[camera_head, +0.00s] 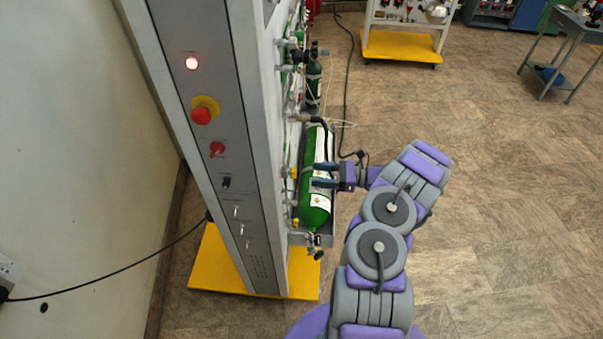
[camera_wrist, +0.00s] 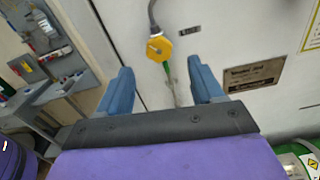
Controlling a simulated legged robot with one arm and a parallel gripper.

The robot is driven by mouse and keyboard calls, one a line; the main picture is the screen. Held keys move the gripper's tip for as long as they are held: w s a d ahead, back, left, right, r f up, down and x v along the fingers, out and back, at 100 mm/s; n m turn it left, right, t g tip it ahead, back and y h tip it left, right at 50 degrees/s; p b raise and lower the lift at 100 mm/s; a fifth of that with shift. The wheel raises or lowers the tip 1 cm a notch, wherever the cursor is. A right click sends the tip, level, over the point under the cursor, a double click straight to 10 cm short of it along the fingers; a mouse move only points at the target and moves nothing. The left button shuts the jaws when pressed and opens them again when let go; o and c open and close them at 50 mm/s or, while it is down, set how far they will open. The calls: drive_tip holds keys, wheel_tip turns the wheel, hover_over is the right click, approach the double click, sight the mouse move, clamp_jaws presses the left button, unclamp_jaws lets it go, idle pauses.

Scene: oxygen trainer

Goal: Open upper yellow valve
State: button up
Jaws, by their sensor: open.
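A yellow valve (camera_wrist: 159,47) shows in the wrist view on a white panel. A grey hose runs up from it and a green tube hangs below it. My gripper (camera_wrist: 164,80) is open and empty, with its two blue fingers pointing toward the panel on either side of the line to the valve. The valve appears beyond the fingertips, not between them. In the head view my gripper (camera_head: 325,175) is beside the trainer, over the green cylinder. A small yellow part (camera_head: 294,173) shows at the panel edge there; I cannot tell whether it is the same valve.
The green oxygen cylinder (camera_head: 317,200) stands against the trainer cabinet (camera_head: 252,110), and a smaller green cylinder (camera_head: 313,83) is behind it. A black hose (camera_head: 347,80) runs along the floor. The floor to the right (camera_head: 500,190) is clear. A label plate (camera_wrist: 254,73) is on the panel.

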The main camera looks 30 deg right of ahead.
sight(293, 173)
drive_tip(key=x, duration=0.6)
drive_tip(key=shift+a, duration=0.15)
drive_tip(key=shift+w, duration=0.15)
drive_tip(key=shift+c, duration=0.5)
drive_tip(key=c, duration=1)
drive_tip(key=shift+o, duration=0.2)
